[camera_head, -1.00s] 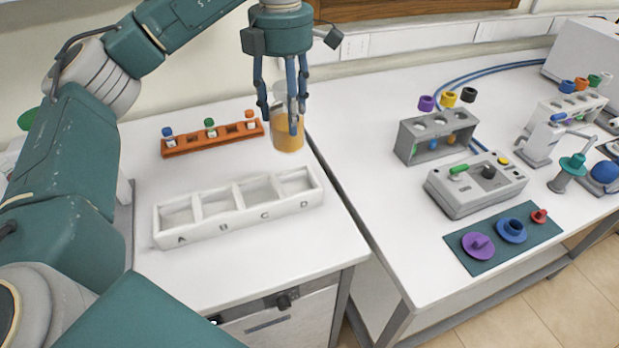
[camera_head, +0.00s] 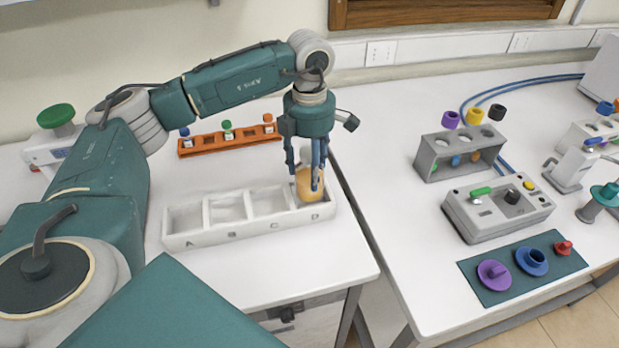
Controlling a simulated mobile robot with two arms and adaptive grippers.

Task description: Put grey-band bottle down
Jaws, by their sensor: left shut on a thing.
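The bottle (camera_head: 306,186) holds amber liquid and sits at compartment D, the rightmost one of the white lettered tray (camera_head: 240,232). Its grey band cannot be made out, and its upper part is hidden between the fingers. My left gripper (camera_head: 312,182) points straight down and is shut on the bottle. The bottle's lower end is at or inside compartment D; I cannot tell whether it touches the floor of it. Compartments A, B and C are empty. My right gripper is not in view.
An orange rack (camera_head: 228,142) with blue, green and orange capped vials stands behind the tray. On the right table are a grey rack (camera_head: 460,151), a grey control box (camera_head: 497,208) and a dark mat (camera_head: 524,267) with coloured parts. A gap separates the tables.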

